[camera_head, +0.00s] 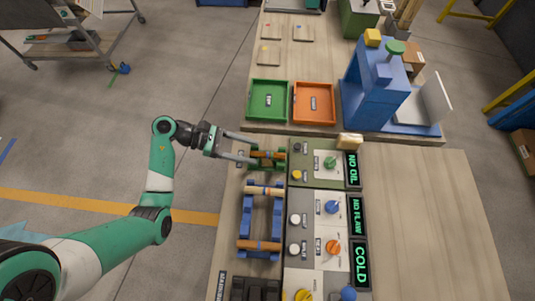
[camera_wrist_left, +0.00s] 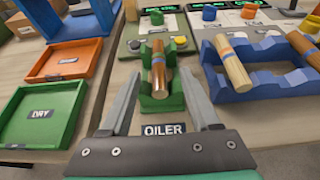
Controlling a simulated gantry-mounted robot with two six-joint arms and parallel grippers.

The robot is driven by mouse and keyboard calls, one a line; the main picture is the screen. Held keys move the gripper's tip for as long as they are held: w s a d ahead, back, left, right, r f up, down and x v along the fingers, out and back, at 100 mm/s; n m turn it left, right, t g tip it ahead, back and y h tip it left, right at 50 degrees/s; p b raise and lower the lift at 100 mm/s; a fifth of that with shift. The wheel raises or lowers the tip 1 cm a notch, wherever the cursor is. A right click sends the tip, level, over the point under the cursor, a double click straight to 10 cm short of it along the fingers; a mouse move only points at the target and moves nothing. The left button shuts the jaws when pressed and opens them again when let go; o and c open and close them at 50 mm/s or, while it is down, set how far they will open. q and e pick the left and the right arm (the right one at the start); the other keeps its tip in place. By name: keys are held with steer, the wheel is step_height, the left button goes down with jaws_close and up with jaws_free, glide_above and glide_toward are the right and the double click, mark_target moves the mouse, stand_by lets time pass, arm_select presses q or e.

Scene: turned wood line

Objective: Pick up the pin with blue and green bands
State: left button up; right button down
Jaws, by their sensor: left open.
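A brown wooden pin (camera_wrist_left: 158,72) lies in the green cradle (camera_wrist_left: 160,104) marked OILER. It has a bluish band near its middle; I cannot make out a green band for certain. The pin also shows in the head view (camera_head: 268,154). My left gripper (camera_head: 252,149) is open, with its two fingers pointing at the green cradle, one toward each side of the pin. The gripper also shows in the left wrist view (camera_wrist_left: 161,88), with nothing between its fingers. My right gripper is not in view.
A blue rack (camera_head: 246,216) beside the cradle holds a paler pin (camera_head: 264,190) and a browner pin (camera_head: 258,245). Control panels with knobs (camera_head: 331,161) stand to the right. A green tray (camera_head: 251,101) and an orange tray (camera_head: 333,103) lie behind. Bare tabletop is at far right.

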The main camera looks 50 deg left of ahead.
mark_target(261, 153)
arm_select(q)
steer(key=x, duration=0.4)
steer(key=shift+a, duration=0.1)
jaws_close()
